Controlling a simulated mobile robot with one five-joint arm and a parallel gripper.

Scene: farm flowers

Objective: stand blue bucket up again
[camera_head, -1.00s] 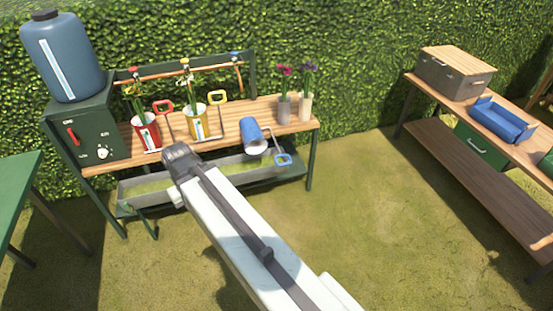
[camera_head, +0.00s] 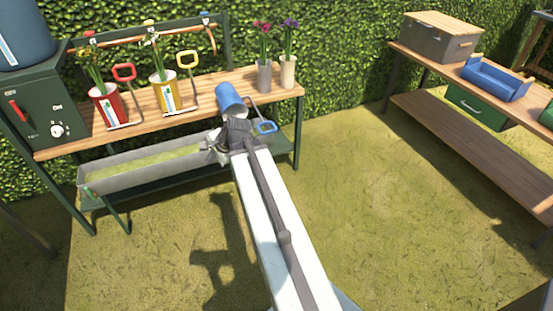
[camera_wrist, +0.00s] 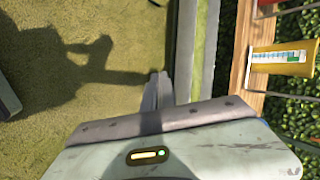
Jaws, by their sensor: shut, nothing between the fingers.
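The blue bucket (camera_head: 230,96) lies tipped over on the wooden bench top (camera_head: 140,118), near its front edge. My gripper (camera_head: 214,148) is in front of the bench, just below and in front of the bucket, partly hidden by my own arm. In the wrist view, my gripper (camera_wrist: 158,90) shows shut and empty, above the grass and trough side. The bucket is not in the wrist view.
A red bucket (camera_head: 107,104) and a yellow bucket (camera_head: 167,92) with flowers stand upright to the left. Two flower vases (camera_head: 264,76) stand right of the blue bucket. A long trough (camera_head: 150,165) sits below the bench top. Grass on the right is clear.

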